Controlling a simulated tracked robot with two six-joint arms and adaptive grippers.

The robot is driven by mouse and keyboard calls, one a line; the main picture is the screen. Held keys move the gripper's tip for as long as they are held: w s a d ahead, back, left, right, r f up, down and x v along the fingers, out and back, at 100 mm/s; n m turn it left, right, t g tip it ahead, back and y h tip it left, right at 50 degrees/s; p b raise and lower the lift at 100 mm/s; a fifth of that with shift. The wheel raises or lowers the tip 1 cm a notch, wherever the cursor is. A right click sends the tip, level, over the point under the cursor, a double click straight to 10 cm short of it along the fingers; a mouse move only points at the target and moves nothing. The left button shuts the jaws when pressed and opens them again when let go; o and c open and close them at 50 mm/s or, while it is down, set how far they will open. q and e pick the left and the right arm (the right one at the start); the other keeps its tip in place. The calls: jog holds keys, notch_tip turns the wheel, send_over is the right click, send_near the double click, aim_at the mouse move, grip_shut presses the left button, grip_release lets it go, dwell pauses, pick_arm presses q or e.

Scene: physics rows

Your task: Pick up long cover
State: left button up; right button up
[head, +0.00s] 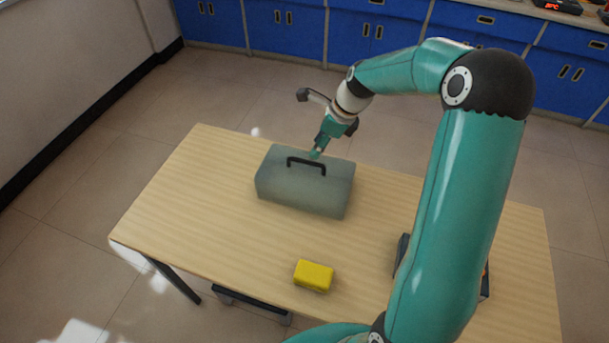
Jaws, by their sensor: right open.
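The long cover (300,193) is a grey-green, box-shaped lid with a dark handle (306,163) on top. It stands on the wooden table (215,235), near the far edge. My right gripper (316,153) is open and points down at the right part of the handle. Its fingertips are close to the handle; I cannot tell whether they touch it. The fingers look small and partly merge with the cover behind them. My left gripper is not in view.
A yellow block (314,276) lies near the table's front edge. A dark object at the right is mostly hidden behind my right arm. The table's left part is clear. Blue cabinets (287,32) stand along the back.

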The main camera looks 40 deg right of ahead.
aim_at(306, 162)
jog(key=p+x, duration=0.1)
jog(key=x, duration=0.8)
grip_shut()
dwell(0.4)
